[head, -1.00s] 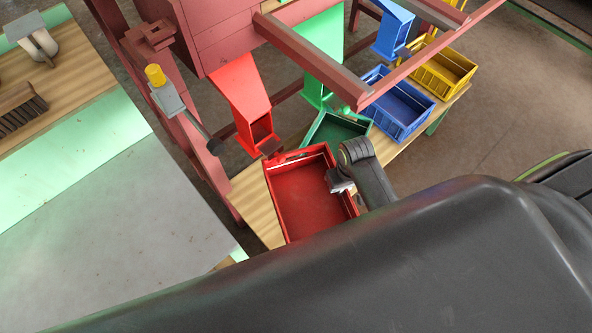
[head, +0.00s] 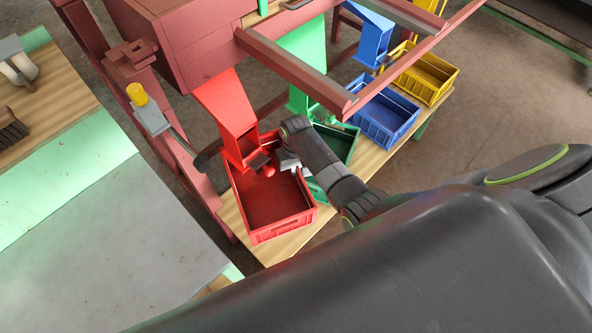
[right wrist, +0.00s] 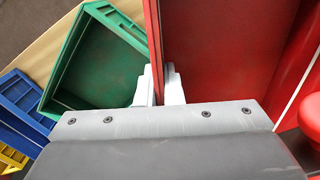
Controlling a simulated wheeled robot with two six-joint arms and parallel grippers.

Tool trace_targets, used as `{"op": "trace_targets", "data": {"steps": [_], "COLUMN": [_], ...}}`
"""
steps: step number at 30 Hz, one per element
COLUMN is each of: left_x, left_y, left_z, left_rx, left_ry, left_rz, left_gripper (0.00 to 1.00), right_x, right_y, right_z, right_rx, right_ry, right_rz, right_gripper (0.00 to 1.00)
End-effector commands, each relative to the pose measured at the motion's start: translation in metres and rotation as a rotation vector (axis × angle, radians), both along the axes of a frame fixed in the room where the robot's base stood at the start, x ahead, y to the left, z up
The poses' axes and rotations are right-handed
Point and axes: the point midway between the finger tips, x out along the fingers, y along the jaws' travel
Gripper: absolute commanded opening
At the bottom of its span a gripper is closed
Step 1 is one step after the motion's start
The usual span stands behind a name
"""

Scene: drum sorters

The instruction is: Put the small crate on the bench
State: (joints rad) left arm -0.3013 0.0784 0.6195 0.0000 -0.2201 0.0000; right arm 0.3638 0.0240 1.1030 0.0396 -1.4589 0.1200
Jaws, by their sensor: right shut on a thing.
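The red crate (head: 283,232) is an open box below the red chute (head: 225,110), over the near end of the wooden bench (head: 287,246). My right gripper (head: 288,163) is shut on the crate's right wall. In the right wrist view the white fingers (right wrist: 160,88) pinch this red wall (right wrist: 157,35), with the green crate (right wrist: 62,75) just beside it. Whether the red crate's base touches the bench cannot be told. My left gripper is not in view.
A green crate (head: 340,147), a blue crate (head: 386,117) and a yellow crate (head: 428,76) stand along the bench. A small round red thing (head: 268,171) shows at the red chute's mouth. A grey-topped table (head: 105,235) stands at left.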

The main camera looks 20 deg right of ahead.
Motion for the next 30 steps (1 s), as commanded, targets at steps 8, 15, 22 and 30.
{"op": "trace_targets", "data": {"steps": [8, 15, 22, 30], "left_x": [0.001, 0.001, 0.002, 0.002], "left_y": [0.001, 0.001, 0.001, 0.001], "left_z": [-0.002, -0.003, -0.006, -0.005], "left_rx": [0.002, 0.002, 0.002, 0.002], "left_ry": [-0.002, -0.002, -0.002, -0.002], "left_rz": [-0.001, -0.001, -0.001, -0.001], "left_gripper": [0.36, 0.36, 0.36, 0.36], "right_x": [0.002, 0.002, 0.001, 0.001], "right_y": [0.0, 0.0, 0.0, -0.001], "right_z": [-0.014, -0.016, -0.022, -0.022], "right_rx": [0.001, 0.001, 0.0, -0.001], "right_ry": [-0.006, -0.005, -0.004, -0.004], "right_rz": [0.0, 0.0, 0.0, 0.0], "right_gripper": [0.0, 0.0, 0.1, 0.29]}}
